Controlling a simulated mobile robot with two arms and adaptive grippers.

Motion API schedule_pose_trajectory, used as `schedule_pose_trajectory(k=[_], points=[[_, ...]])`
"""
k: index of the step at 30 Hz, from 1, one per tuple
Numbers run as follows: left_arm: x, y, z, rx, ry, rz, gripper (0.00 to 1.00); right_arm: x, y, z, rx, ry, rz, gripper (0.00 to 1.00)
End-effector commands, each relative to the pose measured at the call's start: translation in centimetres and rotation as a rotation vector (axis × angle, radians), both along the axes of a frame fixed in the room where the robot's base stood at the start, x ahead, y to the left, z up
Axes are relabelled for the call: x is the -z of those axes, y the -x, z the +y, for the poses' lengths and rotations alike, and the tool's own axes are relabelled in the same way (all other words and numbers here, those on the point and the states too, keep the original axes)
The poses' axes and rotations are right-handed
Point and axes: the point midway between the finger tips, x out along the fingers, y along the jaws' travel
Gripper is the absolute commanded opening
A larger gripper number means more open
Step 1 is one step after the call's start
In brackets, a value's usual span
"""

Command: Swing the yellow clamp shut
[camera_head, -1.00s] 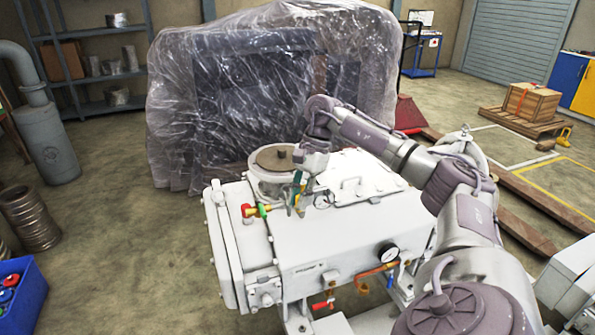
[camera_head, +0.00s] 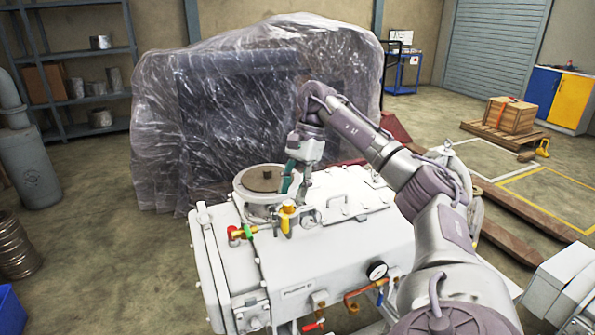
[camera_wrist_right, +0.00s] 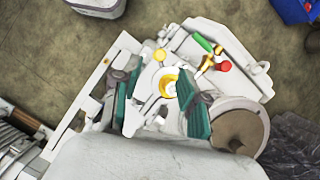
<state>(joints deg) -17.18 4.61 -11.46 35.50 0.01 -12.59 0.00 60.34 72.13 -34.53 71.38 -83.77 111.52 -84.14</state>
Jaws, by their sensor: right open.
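The yellow clamp (camera_head: 287,217) stands on top of the white vacuum machine (camera_head: 330,248), beside the round port with a brown disc (camera_head: 263,180). Whether a finger touches the clamp is unclear. My left gripper is out of view.
A red and green valve (camera_head: 241,232) sticks up left of the clamp. A pressure gauge (camera_head: 377,270) and copper pipe (camera_head: 357,293) are on the front side. A plastic-wrapped bulk (camera_head: 220,110) stands close behind. Floor on the left is mostly free.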

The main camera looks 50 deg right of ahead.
Motion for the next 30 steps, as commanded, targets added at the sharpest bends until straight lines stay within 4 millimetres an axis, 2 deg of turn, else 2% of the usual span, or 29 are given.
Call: schedule_pose_trajectory(k=[1, 3, 9, 30], points=[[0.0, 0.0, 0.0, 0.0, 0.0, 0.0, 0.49, -1.4, -0.1, -0.5, 0.003, -0.001, -0.009, 0.43], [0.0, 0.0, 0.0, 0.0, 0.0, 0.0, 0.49, -2.6, 0.0, -1.0, -0.001, -0.001, -0.005, 0.43], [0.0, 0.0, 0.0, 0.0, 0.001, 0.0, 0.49, -3.7, 0.1, -1.5, 0.0, 0.002, -0.002, 0.43], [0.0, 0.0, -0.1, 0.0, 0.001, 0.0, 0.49, -4.2, 0.2, -1.8, 0.0, 0.001, 0.0, 0.43]])
